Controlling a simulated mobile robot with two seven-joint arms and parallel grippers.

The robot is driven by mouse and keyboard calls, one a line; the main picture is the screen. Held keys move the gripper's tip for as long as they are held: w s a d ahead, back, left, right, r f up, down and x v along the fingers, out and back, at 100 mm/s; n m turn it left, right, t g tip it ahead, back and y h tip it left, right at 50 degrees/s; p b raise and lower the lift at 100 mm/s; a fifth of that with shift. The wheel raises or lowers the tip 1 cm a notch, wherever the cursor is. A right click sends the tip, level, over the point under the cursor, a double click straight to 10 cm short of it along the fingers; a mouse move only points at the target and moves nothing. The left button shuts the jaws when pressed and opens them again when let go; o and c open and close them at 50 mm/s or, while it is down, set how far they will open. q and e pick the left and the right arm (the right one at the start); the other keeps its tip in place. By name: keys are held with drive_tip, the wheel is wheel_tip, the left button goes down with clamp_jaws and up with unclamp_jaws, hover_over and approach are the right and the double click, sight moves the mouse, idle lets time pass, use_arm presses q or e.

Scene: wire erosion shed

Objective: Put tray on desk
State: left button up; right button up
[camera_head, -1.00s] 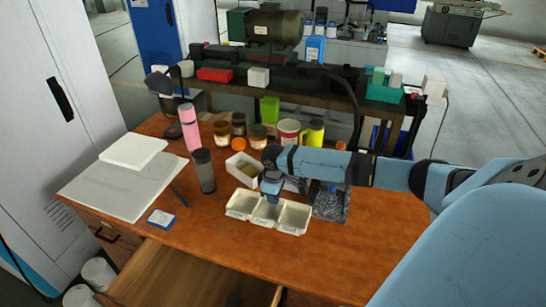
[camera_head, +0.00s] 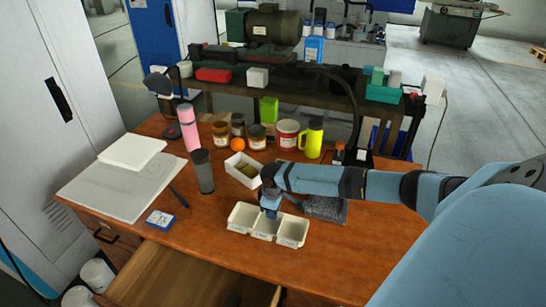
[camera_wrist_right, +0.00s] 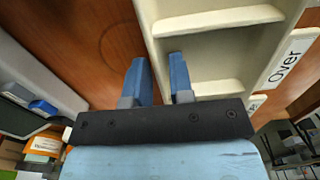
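The tray (camera_head: 251,239) is cream-white with three compartments and small labels on its near side. It is low over the middle of the wooden desk (camera_head: 225,255), or on it; I cannot tell if it touches. My right gripper (camera_head: 270,212) is at the tray's far side, pointing down. In the right wrist view, the two blue fingers (camera_wrist_right: 160,75) stand either side of the tray's wall (camera_wrist_right: 151,40), apparently shut on it, one finger outside and one inside a compartment. My left gripper is not in view.
A small white box (camera_head: 236,171) and a dark grey block (camera_head: 325,209) lie close to the tray. A dark cup (camera_head: 204,172), pink bottle (camera_head: 189,128), jars and a yellow mug (camera_head: 312,140) stand behind. A drawer (camera_head: 180,275) is open in front.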

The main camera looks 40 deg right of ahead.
drive_tip(key=shift+o, duration=0.5)
drive_tip(key=shift+r, duration=0.15)
drive_tip(key=shift+r, duration=0.3)
wheel_tip(320, 180, up, 11)
drive_tip(key=s+a+f, duration=0.1)
drive_tip(key=a+f, duration=0.1)
drive_tip(key=a, duration=0.2)
drive_tip(key=s+a+f+t+y, duration=0.1)
drive_tip(key=a+f, duration=0.1)
drive_tip(key=a, duration=0.2)
drive_tip(key=s+a+f+n+t+y, duration=0.1)
drive_tip(key=a+f, duration=0.2)
drive_tip(key=a, duration=0.1)
drive_tip(key=shift+s+a+f, duration=0.1)
drive_tip(key=shift+s+a, duration=0.2)
drive_tip(key=shift+a, duration=0.05)
drive_tip(key=s+a+f+m+t+y, duration=0.1)
drive_tip(key=s+a+f+t, duration=0.15)
drive_tip(key=s+a, duration=0.4)
drive_tip(key=s+a+f+m+t+y, duration=0.1)
drive_tip(key=s+a+t+y, duration=0.1)
drive_tip(key=s+a+t, duration=0.45)
drive_tip(key=shift+m+h, duration=0.7)
drive_tip(key=shift+h, duration=0.1)
drive_tip(key=s, duration=0.2)
drive_tip(key=s+a, duration=0.1)
drive_tip(key=s+f, duration=0.1)
drive_tip(key=s, duration=0.1)
drive_tip(key=shift+s+a, duration=0.15)
drive_tip(key=shift+s, duration=0.15)
